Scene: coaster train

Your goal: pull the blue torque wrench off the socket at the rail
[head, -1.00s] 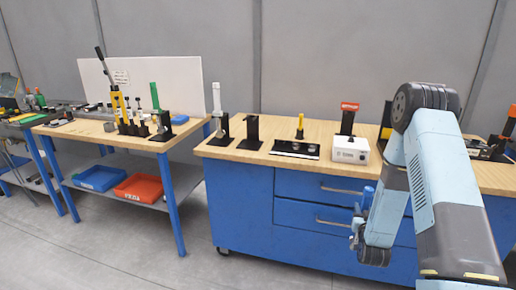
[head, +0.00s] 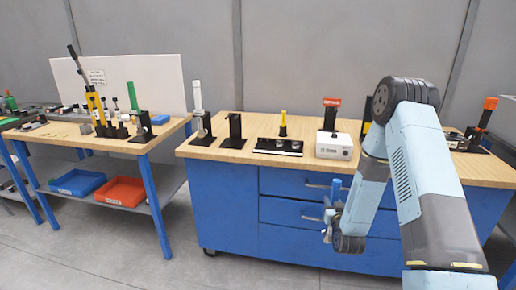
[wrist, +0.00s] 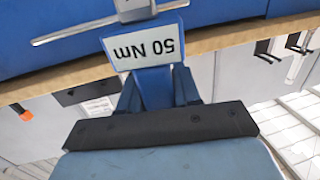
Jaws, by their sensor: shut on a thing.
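The blue torque wrench (wrist: 153,90) is between my gripper's fingers in the wrist view, with a white "50 Nm" label and a grey metal part beyond it. My gripper (wrist: 158,88) is shut on its blue body. In the head view, my gripper (head: 331,208) is small and low, in front of the blue cabinet's drawers, with a blue piece of the wrench (head: 336,188) showing above it. I cannot make out a socket or rail at the wrench, nor whether they touch.
A wood-topped blue bench (head: 215,153) carries a white box (head: 334,146), an empty-looking black stand (head: 234,130) and upright tools. A drawer handle (wrist: 80,32) passes close to the wrench. A second bench (head: 75,138) stands left. The grey floor in front is clear.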

